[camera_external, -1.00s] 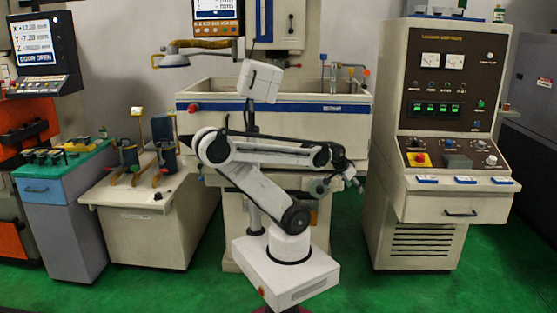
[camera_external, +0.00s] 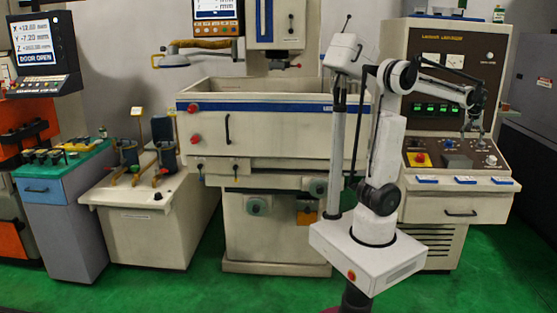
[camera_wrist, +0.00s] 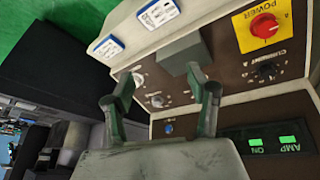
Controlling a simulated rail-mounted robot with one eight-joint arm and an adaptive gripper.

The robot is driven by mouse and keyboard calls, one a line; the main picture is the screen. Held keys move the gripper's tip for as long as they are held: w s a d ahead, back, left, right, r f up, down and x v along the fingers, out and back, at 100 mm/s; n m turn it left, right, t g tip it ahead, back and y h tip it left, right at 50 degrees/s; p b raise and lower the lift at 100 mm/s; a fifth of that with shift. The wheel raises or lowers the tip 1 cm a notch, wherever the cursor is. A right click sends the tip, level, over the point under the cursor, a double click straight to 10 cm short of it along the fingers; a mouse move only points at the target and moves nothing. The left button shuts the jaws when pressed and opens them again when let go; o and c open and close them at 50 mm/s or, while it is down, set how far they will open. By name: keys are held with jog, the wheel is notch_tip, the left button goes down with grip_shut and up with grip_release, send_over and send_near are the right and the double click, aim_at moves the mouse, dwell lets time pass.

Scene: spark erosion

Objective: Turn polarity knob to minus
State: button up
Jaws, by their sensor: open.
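The control panel (camera_external: 434,163) on the right-hand cabinet carries several knobs, and I cannot read which one is marked polarity. In the wrist view, two small pale knobs show between my fingers: one (camera_wrist: 138,79) nearer the front edge and one (camera_wrist: 157,100) farther back. A dark knob (camera_wrist: 267,70) marked CURRENT and a red POWER knob (camera_wrist: 264,26) on a yellow plate lie to the right. My gripper (camera_external: 472,131) is open, empty and pointing down over the right part of the panel; its fingers (camera_wrist: 165,92) appear apart from the knobs.
A grey block (camera_wrist: 185,55) stands up from the panel close to the right finger. Blue-and-white labels (camera_wrist: 158,12) line the front ledge.

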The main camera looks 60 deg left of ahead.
jog(key=w+d+r+n+g+y+p, duration=0.15)
jog(key=w+n+p, duration=0.3)
jog(key=w, duration=1.15)
jog(key=n+p, duration=0.3)
jog(key=p, duration=0.3)
send_near(493, 158)
jog(key=shift+g+y, duration=0.35)
jog(key=p+x, duration=0.1)
jog(key=x, duration=0.6)
jog(key=w+p+x, duration=0.1)
jog(key=x, duration=0.2)
jog(key=shift+d+f+p, duration=0.1)
jog(key=shift+f+p, duration=0.1)
jog(key=shift+p, duration=0.1)
jog(key=c, duration=1.1)
jog(key=shift+m, duration=0.25)
jog(key=shift+c, duration=0.2)
